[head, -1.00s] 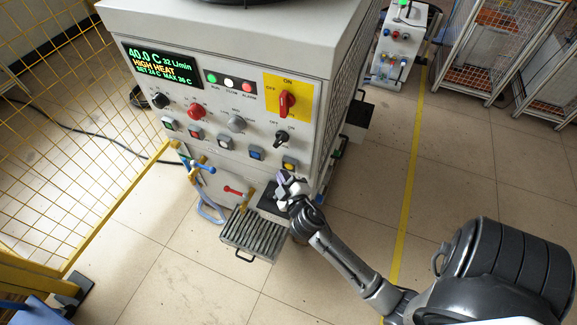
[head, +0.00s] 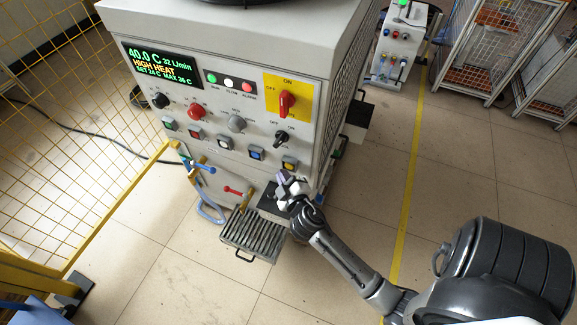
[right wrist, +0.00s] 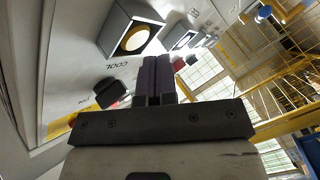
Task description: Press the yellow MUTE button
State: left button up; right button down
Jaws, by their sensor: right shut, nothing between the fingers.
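The yellow MUTE button (head: 290,163) sits at the right end of the lower button row on the grey machine's front panel. In the right wrist view a round yellow button (right wrist: 136,38) in a grey square housing shows up close, just up and left of the fingers. My right gripper (head: 283,178) is just below the yellow button in the head view. Its fingers (right wrist: 158,72) are shut together with nothing between them. I cannot tell from the frames whether the fingertips touch the panel. My left gripper is not in view.
A blue button (head: 257,154) is left of the yellow one. A black rotary switch (head: 281,138) and a red main switch (head: 287,104) are above. A slatted metal tray (head: 252,236) juts out below. Yellow mesh fencing (head: 60,110) stands at left.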

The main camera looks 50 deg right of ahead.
jog(key=shift+w+d, duration=0.1)
jog(key=shift+d, duration=0.25)
jog(key=shift+d, duration=0.15)
dwell(0.5)
jog(key=shift+w+d, duration=0.1)
jog(key=shift+d, duration=0.25)
dwell(0.5)
jog(key=shift+a, duration=0.15)
jog(key=shift+s+a, duration=0.2)
jog(key=shift+a, duration=0.5)
